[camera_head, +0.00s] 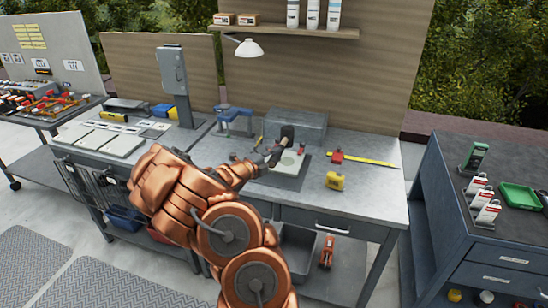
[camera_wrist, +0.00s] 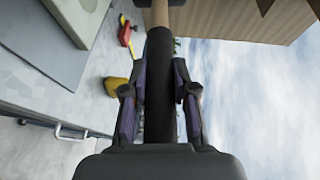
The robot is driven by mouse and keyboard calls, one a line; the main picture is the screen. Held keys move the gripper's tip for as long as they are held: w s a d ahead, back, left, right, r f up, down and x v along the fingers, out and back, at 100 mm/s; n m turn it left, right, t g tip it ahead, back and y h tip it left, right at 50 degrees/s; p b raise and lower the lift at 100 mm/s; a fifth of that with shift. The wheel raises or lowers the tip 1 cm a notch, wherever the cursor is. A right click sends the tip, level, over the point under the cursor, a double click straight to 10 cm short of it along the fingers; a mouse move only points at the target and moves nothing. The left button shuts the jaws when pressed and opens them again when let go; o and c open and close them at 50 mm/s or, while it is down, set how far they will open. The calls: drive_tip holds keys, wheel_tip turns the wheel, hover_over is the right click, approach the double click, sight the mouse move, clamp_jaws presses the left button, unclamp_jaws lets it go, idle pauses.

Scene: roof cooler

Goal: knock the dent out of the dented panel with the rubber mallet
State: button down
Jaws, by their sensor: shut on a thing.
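My gripper (camera_head: 268,160) is shut on the rubber mallet's black grip, with a finger on each side of it in the wrist view (camera_wrist: 160,100). The mallet's dark head (camera_head: 287,132) stands up above the middle of the bench, apart from the work below as far as I can tell. In the wrist view the mallet (camera_wrist: 160,60) shows a dark grip and a wooden shaft, with its head mostly out of frame. A grey panel (camera_head: 282,182) with a pale patch lies on the bench under and beside the gripper. The dent itself cannot be made out.
A grey box (camera_head: 297,122) stands behind the panel. A red tool (camera_head: 337,157), a yellow strip (camera_head: 372,162) and a yellow block (camera_head: 334,181) lie to the right. A blue vise (camera_head: 234,120) stands left. A lamp (camera_head: 248,47) hangs above. The bench's right end is clear.

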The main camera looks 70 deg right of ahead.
drive_tip(key=shift+r, duration=0.5)
drive_tip(key=shift+f, duration=0.1)
drive_tip(key=shift+f, duration=0.1)
wheel_tip(320, 180, down, 8)
drive_tip(key=b, duration=0.3)
drive_tip(key=shift+r+p, duration=1.6)
drive_tip(key=shift+r, duration=1.5)
